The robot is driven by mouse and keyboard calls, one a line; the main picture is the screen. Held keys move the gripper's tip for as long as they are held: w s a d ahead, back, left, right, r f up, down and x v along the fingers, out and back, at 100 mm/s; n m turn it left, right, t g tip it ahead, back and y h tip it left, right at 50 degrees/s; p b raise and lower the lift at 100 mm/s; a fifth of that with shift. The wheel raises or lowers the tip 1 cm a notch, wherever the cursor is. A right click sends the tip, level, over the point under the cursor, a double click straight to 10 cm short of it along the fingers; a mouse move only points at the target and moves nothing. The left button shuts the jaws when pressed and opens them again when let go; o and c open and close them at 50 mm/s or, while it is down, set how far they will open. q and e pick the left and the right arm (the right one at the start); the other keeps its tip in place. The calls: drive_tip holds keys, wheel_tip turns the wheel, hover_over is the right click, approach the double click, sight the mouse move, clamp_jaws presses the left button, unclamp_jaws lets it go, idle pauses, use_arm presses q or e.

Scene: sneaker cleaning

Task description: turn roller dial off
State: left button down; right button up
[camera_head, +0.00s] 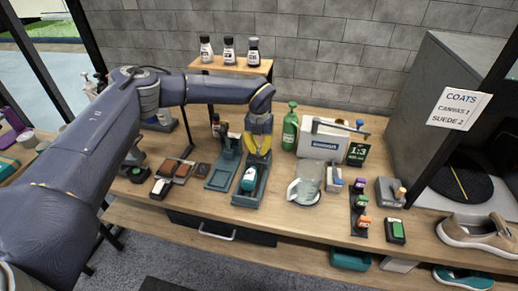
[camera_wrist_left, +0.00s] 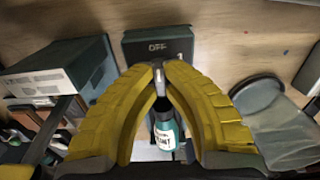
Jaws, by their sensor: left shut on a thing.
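The roller unit (camera_head: 244,200) is a dark teal cradle on the bench, with a teal bottle (camera_head: 249,178) lying in it. In the left wrist view, the unit's top face (camera_wrist_left: 140,48) shows an "OFF" mark and a "1" to its right. A small light dial knob (camera_wrist_left: 158,76) stands between my fingertips, pointing roughly at the "OFF" mark. My left gripper (camera_head: 259,156), with yellow fingers, is shut on this knob; its fingertips (camera_wrist_left: 164,70) partly hide it. The bottle (camera_wrist_left: 165,133) with a white label shows between the fingers. My right gripper is not in view.
A teal tray (camera_head: 222,170) is left of the roller unit. A green bottle (camera_head: 290,130), a white container (camera_head: 320,140) and a clear jug (camera_head: 306,186) stand to its right. Small coloured bottles (camera_head: 360,208) and a beige sneaker (camera_head: 475,234) are farther right.

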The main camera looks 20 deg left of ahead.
sight(259, 148)
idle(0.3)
use_arm(q)
drive_tip(key=c, duration=1.5)
unclamp_jaws()
drive_tip(key=shift+r, duration=3.7)
